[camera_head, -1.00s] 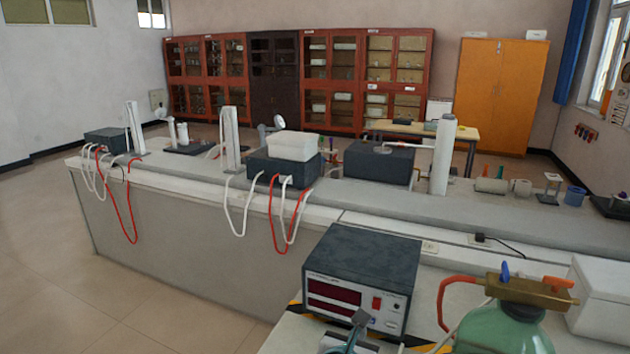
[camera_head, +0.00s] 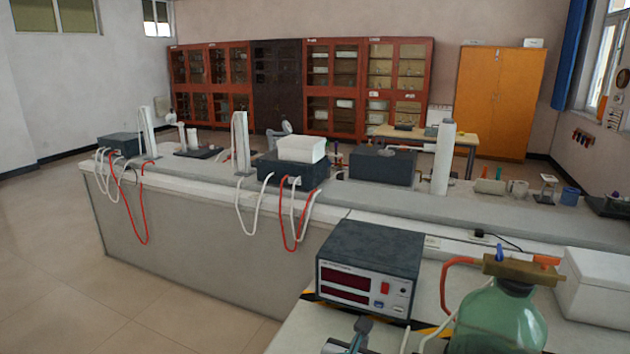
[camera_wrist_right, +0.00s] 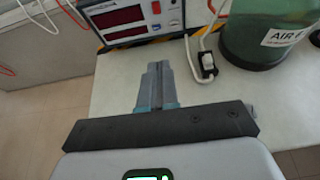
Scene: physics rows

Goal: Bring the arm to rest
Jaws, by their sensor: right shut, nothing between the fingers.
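My right gripper (camera_head: 358,334) shows at the bottom edge of the head view, in front of the grey instrument box (camera_head: 367,268) with red displays. In the right wrist view my right gripper (camera_wrist_right: 155,72) has its fingers together with nothing between them. It points toward the same box (camera_wrist_right: 137,18), over the pale bench top (camera_wrist_right: 110,84), and looks apart from the box. My left gripper is out of view.
A green bottle (camera_head: 500,318) with a brass valve stands right of the box; it also shows in the wrist view (camera_wrist_right: 262,35). A white box (camera_head: 598,290) stands at far right. A long bench (camera_head: 190,232) runs behind.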

